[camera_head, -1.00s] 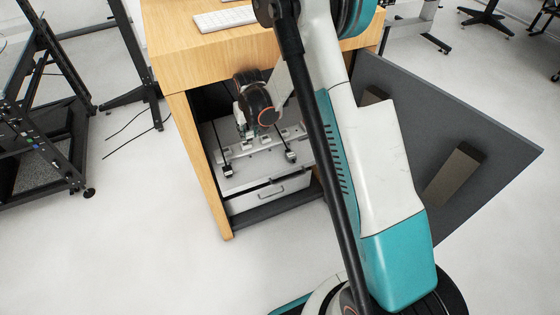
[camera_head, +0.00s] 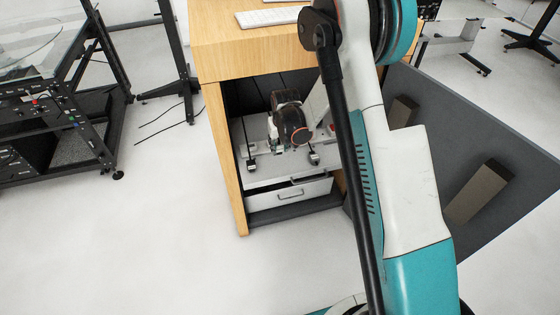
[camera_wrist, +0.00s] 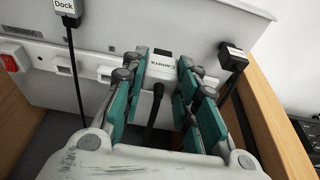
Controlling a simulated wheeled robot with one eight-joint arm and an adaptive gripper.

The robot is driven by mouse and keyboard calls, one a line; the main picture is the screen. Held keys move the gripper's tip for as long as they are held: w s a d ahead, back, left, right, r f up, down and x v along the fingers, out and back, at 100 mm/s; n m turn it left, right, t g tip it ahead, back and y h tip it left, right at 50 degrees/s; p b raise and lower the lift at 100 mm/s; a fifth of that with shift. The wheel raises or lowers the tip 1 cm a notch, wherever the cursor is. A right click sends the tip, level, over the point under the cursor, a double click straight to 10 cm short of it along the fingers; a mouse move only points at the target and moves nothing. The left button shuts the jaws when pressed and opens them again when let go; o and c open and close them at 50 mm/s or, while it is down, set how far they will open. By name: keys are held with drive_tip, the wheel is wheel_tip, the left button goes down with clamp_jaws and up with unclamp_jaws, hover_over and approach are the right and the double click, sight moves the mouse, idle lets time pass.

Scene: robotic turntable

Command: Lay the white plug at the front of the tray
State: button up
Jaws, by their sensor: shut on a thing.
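In the wrist view my gripper (camera_wrist: 164,58) is shut on a white plug (camera_wrist: 160,66) with a white label that seems to read "Camera". A black cable hangs from the plug toward my wrist. The plug is close to the white power strip (camera_wrist: 84,70); I cannot tell whether it touches it. The light grey tray (camera_wrist: 200,22) lies beyond the strip and also shows inside the desk cabinet in the head view (camera_head: 272,178). In the head view my gripper (camera_head: 280,143) is low over the tray, and my wrist hides the plug.
A black plug labelled "Dock" (camera_wrist: 65,9) lies left of my gripper and another labelled black plug (camera_wrist: 233,57) lies right. A red switch (camera_wrist: 9,62) sits on the strip's left end. The wooden desk side (camera_head: 228,160) stands close left; an open dark door (camera_head: 470,140) is at right.

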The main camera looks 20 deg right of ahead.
wheel_tip(320, 180, down, 7)
drive_tip(key=shift+r+b, duration=0.1)
drive_tip(key=shift+b, duration=1)
drive_tip(key=o, duration=1.1)
drive_tip(key=shift+c, duration=0.2)
